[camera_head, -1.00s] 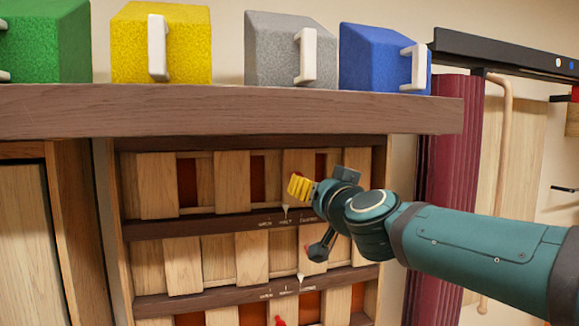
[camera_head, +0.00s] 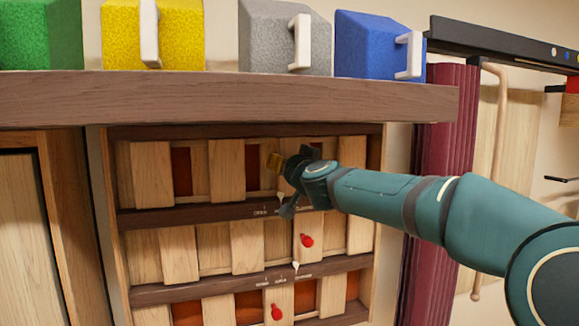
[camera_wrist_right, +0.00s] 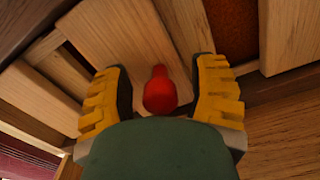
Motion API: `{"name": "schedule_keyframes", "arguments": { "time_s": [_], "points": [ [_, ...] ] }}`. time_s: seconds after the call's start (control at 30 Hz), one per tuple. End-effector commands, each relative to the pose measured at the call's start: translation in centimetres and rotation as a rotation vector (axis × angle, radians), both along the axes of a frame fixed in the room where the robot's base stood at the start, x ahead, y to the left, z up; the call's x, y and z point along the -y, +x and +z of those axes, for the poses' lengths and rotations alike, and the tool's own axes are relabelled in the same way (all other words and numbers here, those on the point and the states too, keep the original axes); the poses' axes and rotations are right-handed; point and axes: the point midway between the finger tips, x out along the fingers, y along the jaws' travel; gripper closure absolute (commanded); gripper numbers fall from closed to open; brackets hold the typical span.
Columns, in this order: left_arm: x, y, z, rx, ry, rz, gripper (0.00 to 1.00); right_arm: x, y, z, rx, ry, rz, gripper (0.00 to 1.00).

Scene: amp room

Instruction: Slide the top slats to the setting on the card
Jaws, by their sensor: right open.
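The top row of pale wooden slats (camera_head: 226,172) sits in a cabinet frame, with dark red gaps showing between slats. A white pointer (camera_head: 280,197) stands over the small marks on the rail below, near the middle mark; the lettering is too small to read surely. My right gripper (camera_head: 279,182) is at the right part of this row, hiding the slat behind it. In the right wrist view my right gripper (camera_wrist_right: 163,88) is open, its yellow-padded fingers on either side of a red knob (camera_wrist_right: 160,92) on a slat. Contact cannot be told. I see no card. My left gripper is out of view.
Below are a middle slat row with its red knob (camera_head: 307,240) and a lower row with another red knob (camera_head: 277,312). A wooden shelf (camera_head: 230,98) overhangs the slats, carrying coloured blocks with white handles. A maroon ribbed column (camera_head: 445,190) stands right of the cabinet.

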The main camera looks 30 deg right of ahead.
Motion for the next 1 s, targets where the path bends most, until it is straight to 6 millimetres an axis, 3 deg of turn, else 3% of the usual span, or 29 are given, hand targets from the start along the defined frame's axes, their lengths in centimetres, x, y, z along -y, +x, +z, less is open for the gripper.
{"name": "schedule_keyframes", "arguments": {
  "time_s": [0.33, 0.5, 0.87, 1.0],
  "points": [
    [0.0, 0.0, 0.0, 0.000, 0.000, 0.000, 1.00, 0.1, 0.2, 0.0, 0.000, 0.000, 0.000, 0.43],
    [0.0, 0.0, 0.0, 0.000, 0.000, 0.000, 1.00, 0.1, 0.2, 0.0, 0.000, 0.000, 0.000, 1.00],
    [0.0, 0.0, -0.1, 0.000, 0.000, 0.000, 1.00, 0.2, 0.2, -0.1, 0.000, 0.000, -0.001, 1.00],
    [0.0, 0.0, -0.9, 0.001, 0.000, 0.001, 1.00, 2.3, -0.3, -0.2, 0.003, -0.001, -0.006, 1.00]
  ]
}}
